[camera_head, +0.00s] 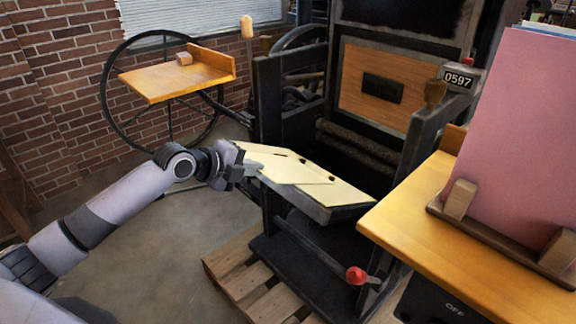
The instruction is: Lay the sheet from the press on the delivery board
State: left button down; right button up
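A cream sheet (285,168) lies skewed over the paler-edged, cream-covered bed (335,194) of the dark press. I cannot tell whether it lies flat on the bed or is slightly raised. My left gripper (250,168) is at the sheet's left edge, its fingers at or touching that edge. Whether the fingers are closed on it is too small to tell. My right gripper is out of view.
The press frame (285,100) rises behind the bed, with a large wheel (108,95) at left. A red-knobbed lever (356,275) sticks out in front. A wooden table (440,225) at right holds upright pink paper (520,140). A pallet (240,275) lies below.

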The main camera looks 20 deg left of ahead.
pick_arm(q)
jog(key=s+a+r+p, duration=0.1)
jog(key=s+r+p, duration=0.2)
jog(key=r+p, duration=0.2)
jog(key=shift+s+a, duration=0.25)
jog(key=shift+s, duration=0.05)
jog(key=shift+r, duration=0.1)
dwell(0.5)
